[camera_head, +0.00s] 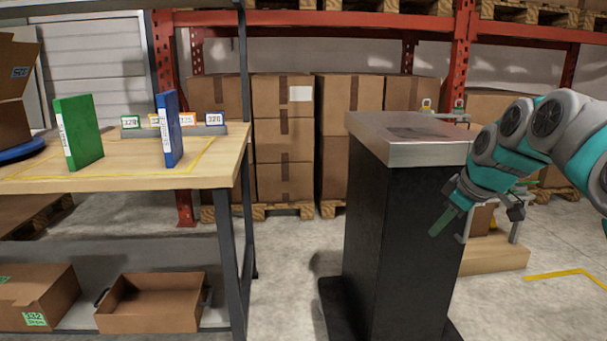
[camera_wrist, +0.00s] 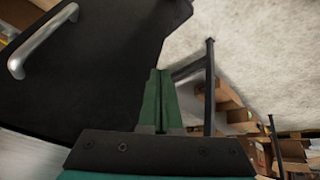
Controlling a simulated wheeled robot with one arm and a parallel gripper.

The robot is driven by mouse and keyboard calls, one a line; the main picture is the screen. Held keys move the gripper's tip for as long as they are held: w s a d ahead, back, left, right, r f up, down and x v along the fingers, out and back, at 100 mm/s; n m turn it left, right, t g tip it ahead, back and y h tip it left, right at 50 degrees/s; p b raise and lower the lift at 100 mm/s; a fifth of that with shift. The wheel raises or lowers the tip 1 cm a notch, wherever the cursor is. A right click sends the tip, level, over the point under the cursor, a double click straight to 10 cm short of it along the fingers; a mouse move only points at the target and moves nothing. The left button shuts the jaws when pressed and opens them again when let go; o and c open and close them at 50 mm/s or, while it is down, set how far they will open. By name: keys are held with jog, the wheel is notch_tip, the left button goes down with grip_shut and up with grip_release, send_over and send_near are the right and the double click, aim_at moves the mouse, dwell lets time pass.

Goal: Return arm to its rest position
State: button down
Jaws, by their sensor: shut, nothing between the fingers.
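My gripper (camera_head: 443,221) is at the end of my teal and grey arm, at the right of the head view. It hangs tilted down in front of the right side of a black pedestal with a metal top (camera_head: 420,138). In the wrist view, my gripper's green fingers (camera_wrist: 159,75) are together with nothing between them. A black surface with a metal handle (camera_wrist: 42,42) fills the upper left of the wrist view.
A wooden table (camera_head: 215,165) at left holds a green binder (camera_head: 79,131) and a blue binder (camera_head: 169,128). An open cardboard box (camera_head: 150,302) sits on its lower shelf. Stacked cartons (camera_head: 283,132) and red racking (camera_head: 461,50) stand behind. Bare floor lies between table and pedestal.

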jog(key=s+a+f+m+g, duration=0.1)
jog(key=s+a+f+g, duration=0.1)
jog(key=s+a+f, duration=0.45)
jog(key=s+a+f+m+g+h, duration=0.1)
jog(key=s+a+m, duration=0.15)
jog(key=s, duration=0.65)
jog(key=s+a+f+m+g, duration=0.1)
jog(key=s+a+f+g, duration=0.15)
jog(key=s+a, duration=0.4)
jog(key=s+f+m, duration=0.2)
jog(key=s+f, duration=0.2)
jog(key=s, duration=0.3)
jog(key=s+d+f+m+g+h, duration=0.1)
jog(key=s+f, duration=0.3)
jog(key=s, duration=0.4)
jog(key=shift+d+f+m, duration=0.15)
jog(key=shift+m, duration=0.3)
jog(key=shift+s+g, duration=0.1)
jog(key=shift+g, duration=0.15)
